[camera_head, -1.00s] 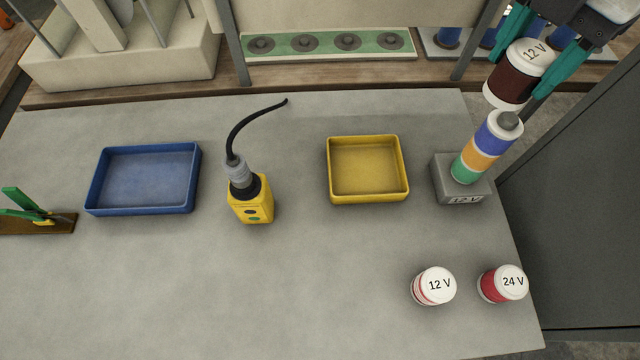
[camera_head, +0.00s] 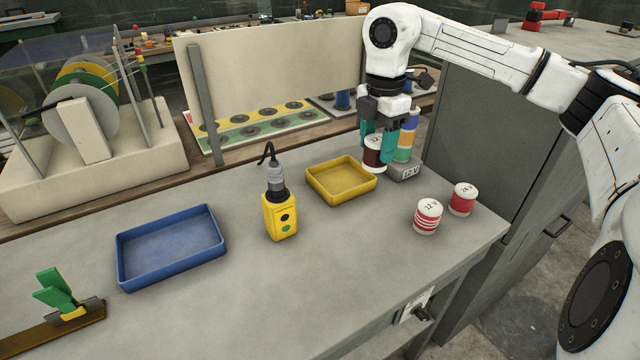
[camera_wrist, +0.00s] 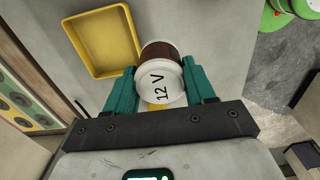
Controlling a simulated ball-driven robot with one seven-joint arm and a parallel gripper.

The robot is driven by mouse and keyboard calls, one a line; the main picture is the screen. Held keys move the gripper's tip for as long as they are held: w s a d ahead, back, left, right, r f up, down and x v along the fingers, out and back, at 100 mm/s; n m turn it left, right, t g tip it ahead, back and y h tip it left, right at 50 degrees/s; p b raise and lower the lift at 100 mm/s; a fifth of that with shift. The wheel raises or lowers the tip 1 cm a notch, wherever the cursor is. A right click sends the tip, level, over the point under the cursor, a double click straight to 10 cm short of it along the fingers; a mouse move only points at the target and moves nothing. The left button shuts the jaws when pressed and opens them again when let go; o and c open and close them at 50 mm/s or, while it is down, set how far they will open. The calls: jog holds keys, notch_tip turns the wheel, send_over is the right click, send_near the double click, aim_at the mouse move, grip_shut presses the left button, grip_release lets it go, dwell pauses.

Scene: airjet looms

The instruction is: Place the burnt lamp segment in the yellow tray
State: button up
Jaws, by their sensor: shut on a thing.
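The burnt lamp segment (camera_head: 373,149) is dark brown with white ends, and its top reads "12 V" in the wrist view (camera_wrist: 158,86). My gripper (camera_head: 377,140) is shut on it, with one teal finger on each side. The segment is held just right of the yellow tray (camera_head: 322,187) and in front of the lamp stack (camera_head: 406,140), which has blue, orange and green segments on a grey 12 V base (camera_head: 405,173). The yellow tray is empty and also shows in the wrist view (camera_wrist: 127,65). Whether the segment touches the table is unclear.
Two red-and-white segments, marked 12 V (camera_head: 427,216) and 24 V (camera_head: 463,199), stand at the front right. A yellow control box (camera_head: 279,217) with a cable stands left of the yellow tray. An empty blue tray (camera_head: 170,250) lies further left.

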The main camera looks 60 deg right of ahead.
jog(key=w+d+f, duration=0.1)
jog(key=w+f, duration=0.2)
jog(key=w+d+f, duration=0.1)
jog(key=w+f, duration=0.2)
jog(key=w, duration=0.1)
jog(key=w+d+f+p, duration=0.1)
jog(key=w+f, duration=0.2)
jog(key=w, duration=0.1)
jog(key=shift+w+d, duration=0.1)
jog(key=shift+w, duration=0.05)
jog(key=shift+f, duration=1.5)
jog(key=shift+f, duration=0.1)
jog(key=o, duration=1)
notch_tip(320, 180, up, 12)
jog(key=shift+r, duration=0.1)
